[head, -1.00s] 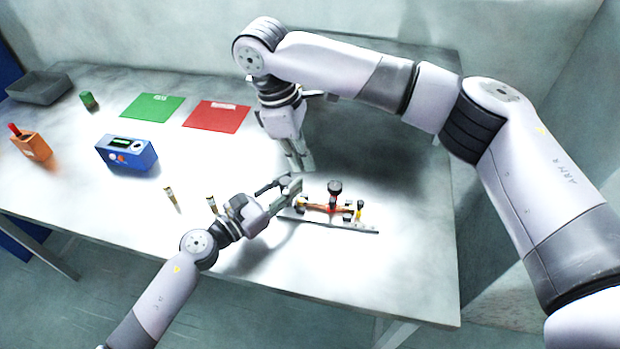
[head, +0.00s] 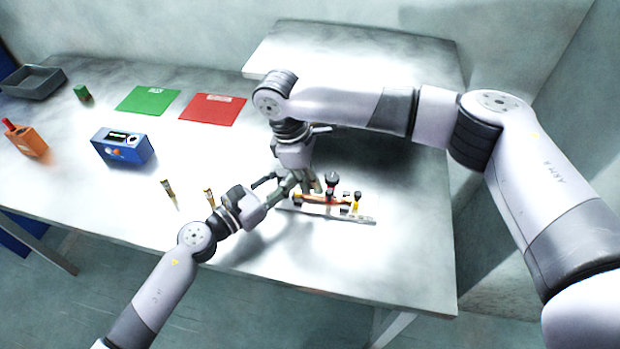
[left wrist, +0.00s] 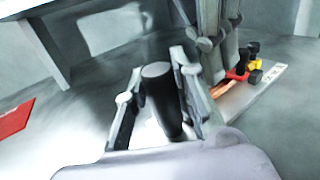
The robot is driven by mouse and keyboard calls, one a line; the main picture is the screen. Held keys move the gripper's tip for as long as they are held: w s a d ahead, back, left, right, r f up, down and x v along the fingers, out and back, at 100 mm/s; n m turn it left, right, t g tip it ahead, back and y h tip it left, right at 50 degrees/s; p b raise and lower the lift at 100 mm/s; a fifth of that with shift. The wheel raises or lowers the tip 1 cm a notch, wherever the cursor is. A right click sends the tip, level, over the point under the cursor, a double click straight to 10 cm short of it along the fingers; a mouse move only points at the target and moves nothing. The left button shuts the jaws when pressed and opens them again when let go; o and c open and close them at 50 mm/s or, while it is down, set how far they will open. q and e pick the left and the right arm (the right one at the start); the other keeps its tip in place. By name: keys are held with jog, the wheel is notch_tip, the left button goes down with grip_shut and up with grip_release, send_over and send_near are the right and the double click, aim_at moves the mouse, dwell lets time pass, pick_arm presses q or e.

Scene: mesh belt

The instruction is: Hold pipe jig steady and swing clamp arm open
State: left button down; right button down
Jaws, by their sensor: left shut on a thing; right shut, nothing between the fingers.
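The pipe jig is a pale flat base plate (head: 345,217) with a copper-orange pipe (head: 318,199), a tall black knob (head: 332,178) and smaller black and yellow parts. My left gripper (head: 291,183) is at the jig's left end. In the left wrist view its fingers (left wrist: 156,72) are shut on an upright black cylinder (left wrist: 160,100). My right gripper (head: 316,187) is shut and empty, close above the jig beside the black knob. Its grey fingers (left wrist: 212,50) also show in the left wrist view, hiding part of the jig. I cannot tell whether they touch it.
Two small upright brass-coloured pieces (head: 168,188) stand left of my left gripper. A blue device (head: 123,147), an orange holder (head: 27,140), a green mat (head: 148,100) and a red mat (head: 212,109) lie farther left. The table right of the jig is clear.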

aim_at(332, 201)
jog(key=shift+s+d+n+t, duration=0.3)
jog(key=shift+s+n, duration=0.15)
jog(key=shift+n, duration=0.65)
jog(key=shift+s+d+n, duration=0.1)
jog(key=shift+s+n, duration=0.1)
jog(key=shift+n, duration=0.3)
jog(key=shift+s+d+n+t, duration=0.4)
jog(key=shift+d+n, duration=0.1)
jog(key=shift+n, duration=0.6)
jog(key=n, duration=0.1)
jog(key=d+n, duration=0.1)
jog(key=n, duration=0.1)
jog(key=n+t, duration=0.1)
jog(key=shift+s+d+n, duration=0.35)
jog(key=shift+s+n, duration=0.05)
jog(key=n, duration=0.2)
jog(key=d+n+y, duration=0.1)
jog(key=shift+s+d+n+t, duration=0.1)
jog(key=shift+d+n+t, duration=0.2)
jog(key=shift+n, duration=0.1)
jog(key=shift+d, duration=0.45)
jog(key=n, duration=0.1)
jog(key=d+n, duration=0.1)
jog(key=n, duration=0.1)
jog(key=shift+w+d+y, duration=0.1)
jog(key=shift+w+y, duration=0.1)
jog(key=shift+y, duration=0.1)
jog(key=shift+w+d, duration=0.1)
jog(key=shift+d, duration=0.15)
